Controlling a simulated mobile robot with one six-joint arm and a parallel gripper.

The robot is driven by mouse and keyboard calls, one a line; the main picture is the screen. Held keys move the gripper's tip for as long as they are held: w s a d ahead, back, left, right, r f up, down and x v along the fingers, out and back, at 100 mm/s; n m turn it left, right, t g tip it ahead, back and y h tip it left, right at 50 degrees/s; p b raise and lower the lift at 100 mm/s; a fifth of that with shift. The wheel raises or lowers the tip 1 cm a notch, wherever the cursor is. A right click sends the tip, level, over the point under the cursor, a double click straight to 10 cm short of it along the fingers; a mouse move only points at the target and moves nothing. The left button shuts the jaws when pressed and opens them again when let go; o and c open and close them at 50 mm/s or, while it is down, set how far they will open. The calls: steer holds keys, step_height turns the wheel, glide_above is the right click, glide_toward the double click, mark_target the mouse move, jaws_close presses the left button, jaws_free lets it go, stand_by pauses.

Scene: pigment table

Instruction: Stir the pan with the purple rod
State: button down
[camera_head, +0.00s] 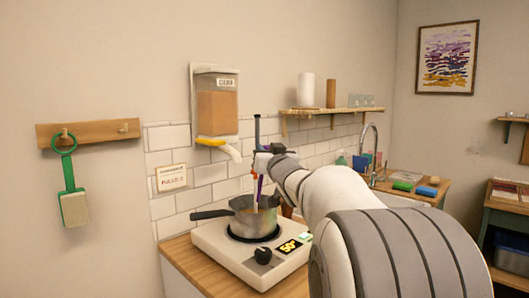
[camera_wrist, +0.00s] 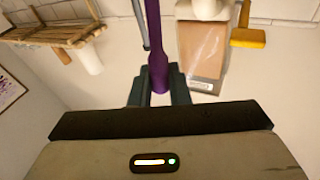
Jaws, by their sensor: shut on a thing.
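The grey pan (camera_head: 253,221) sits on the white hot plate (camera_head: 223,243), its dark handle pointing left. My gripper (camera_head: 262,160) is above the pan and shut on the purple rod (camera_head: 260,187). The rod is upright and its lower end reaches down to the pan's opening. In the wrist view the purple rod (camera_wrist: 157,50) stands between the two dark fingers of my gripper (camera_wrist: 158,88). The pan's contents and the rod's tip are hard to make out.
A dispenser (camera_head: 217,105) with a yellow lever and white spout hangs on the wall above the pan. A green scraper-like tool (camera_head: 71,190) hangs at left. A shelf (camera_head: 332,110) is behind my arm. A sink tap (camera_head: 372,150) and coloured blocks (camera_head: 426,190) are at right.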

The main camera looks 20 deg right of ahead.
steer(key=shift+r, duration=0.1)
stand_by(0.5)
step_height(320, 180, up, 3)
steer(key=p, duration=0.3)
stand_by(0.4)
